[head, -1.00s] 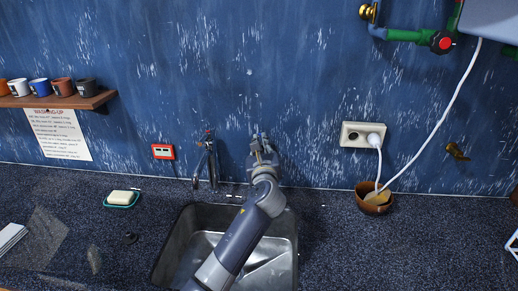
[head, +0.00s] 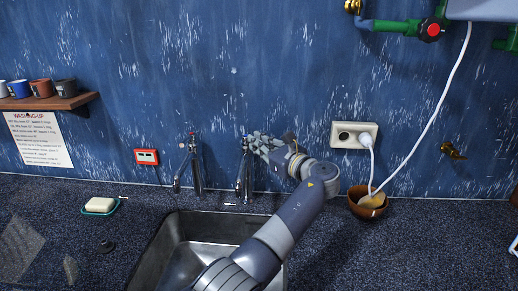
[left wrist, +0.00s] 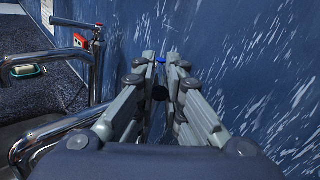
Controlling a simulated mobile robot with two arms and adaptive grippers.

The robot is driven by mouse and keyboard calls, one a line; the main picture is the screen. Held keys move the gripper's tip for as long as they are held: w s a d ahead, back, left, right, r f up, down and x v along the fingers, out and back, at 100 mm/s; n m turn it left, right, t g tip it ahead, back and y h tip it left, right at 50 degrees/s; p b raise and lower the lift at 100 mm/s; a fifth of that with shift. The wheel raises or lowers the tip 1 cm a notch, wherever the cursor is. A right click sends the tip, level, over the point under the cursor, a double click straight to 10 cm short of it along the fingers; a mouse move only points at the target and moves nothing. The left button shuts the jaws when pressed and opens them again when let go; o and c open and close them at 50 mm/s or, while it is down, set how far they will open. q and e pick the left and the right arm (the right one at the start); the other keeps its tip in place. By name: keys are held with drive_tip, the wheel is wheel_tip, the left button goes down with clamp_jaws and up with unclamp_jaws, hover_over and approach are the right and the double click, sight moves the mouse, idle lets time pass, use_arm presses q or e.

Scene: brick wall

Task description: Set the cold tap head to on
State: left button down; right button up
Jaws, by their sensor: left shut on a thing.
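The cold tap (head: 243,178) is a chrome pillar tap behind the sink, on the right of a pair. My left gripper (head: 254,142) reaches its top from the right, with the arm passing over the sink. In the left wrist view, the gripper fingers (left wrist: 162,72) are close together on the cold tap head, whose blue end (left wrist: 161,60) shows between the tips. The fingers hide most of the head, so its exact angle cannot be told. My right gripper is not in view.
The hot tap (head: 195,172) stands just left, also in the left wrist view (left wrist: 95,60). The metal sink (head: 170,248) lies below. A soap dish (head: 118,207) is at left. At right are a socket (head: 345,135), a white cable (head: 435,110) and a brown bowl (head: 368,211).

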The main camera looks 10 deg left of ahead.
use_arm(q)
drive_tip(key=shift+w+d+n+g+y+b, duration=0.15)
drive_tip(key=shift+n+g+y+b, duration=0.15)
drive_tip(key=shift+r, duration=0.1)
idle(0.4)
drive_tip(key=c, duration=1.7)
unclamp_jaws()
drive_tip(key=shift+w, duration=0.1)
drive_tip(key=shift+o, duration=0.2)
wheel_tip(320, 180, up, 10)
drive_tip(key=shift+f, duration=0.1)
drive_tip(key=shift+c, duration=0.3)
